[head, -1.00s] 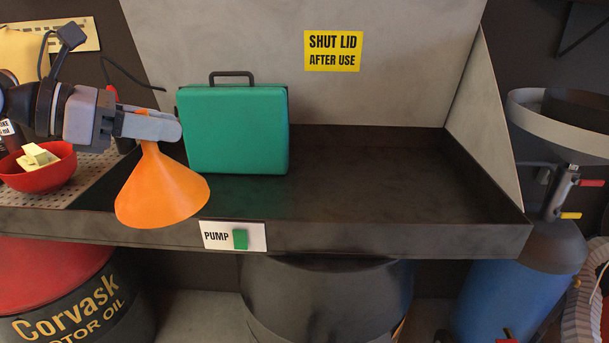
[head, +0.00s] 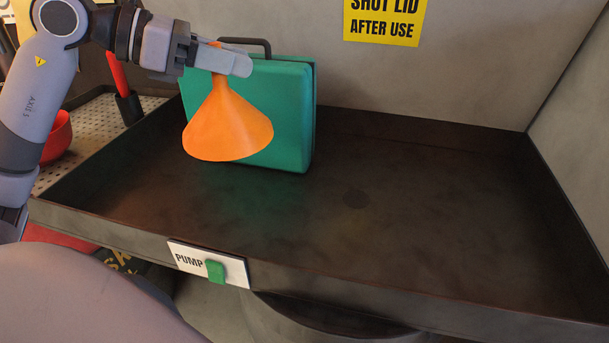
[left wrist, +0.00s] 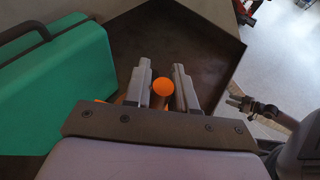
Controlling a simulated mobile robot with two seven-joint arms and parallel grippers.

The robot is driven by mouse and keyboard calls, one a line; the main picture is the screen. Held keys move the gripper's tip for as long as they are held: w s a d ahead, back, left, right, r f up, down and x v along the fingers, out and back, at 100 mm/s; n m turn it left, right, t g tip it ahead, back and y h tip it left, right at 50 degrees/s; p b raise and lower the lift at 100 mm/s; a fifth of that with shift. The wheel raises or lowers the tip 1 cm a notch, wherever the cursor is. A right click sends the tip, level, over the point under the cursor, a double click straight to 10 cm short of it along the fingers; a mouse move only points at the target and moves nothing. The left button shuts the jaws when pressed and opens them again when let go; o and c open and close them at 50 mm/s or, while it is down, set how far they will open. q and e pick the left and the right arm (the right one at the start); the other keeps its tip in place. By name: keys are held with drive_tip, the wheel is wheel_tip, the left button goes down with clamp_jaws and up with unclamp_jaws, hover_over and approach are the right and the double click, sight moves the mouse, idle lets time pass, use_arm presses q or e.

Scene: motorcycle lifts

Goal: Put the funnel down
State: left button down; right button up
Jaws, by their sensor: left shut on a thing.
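The orange funnel (head: 228,125) hangs wide end down in the head view, above the dark tray and in front of the green case. My left gripper (head: 228,62) is shut on the funnel's narrow stem at its top. In the left wrist view the round orange stem end (left wrist: 163,87) shows between the two fingers (left wrist: 160,92); most of the cone is hidden below the gripper. The wide rim appears clear of the tray floor.
The dark tray (head: 400,225) has a raised rim and a wide bare floor to the right. The green case (head: 296,115) stands at its back left. A red bowl (head: 58,135) is on the perforated surface at left. A pump switch (head: 215,271) is on the front rim.

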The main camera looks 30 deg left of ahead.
use_arm(q)
wheel_tip(320, 180, down, 20)
drive_tip(key=shift+s+r, duration=0.15)
drive_tip(key=shift+r, duration=0.1)
idle(0.3)
drive_tip(key=shift+f+b, duration=0.2)
drive_tip(key=shift+b, duration=0.15)
drive_tip(key=c, duration=0.9)
unclamp_jaws()
drive_tip(key=shift+r, duration=0.1)
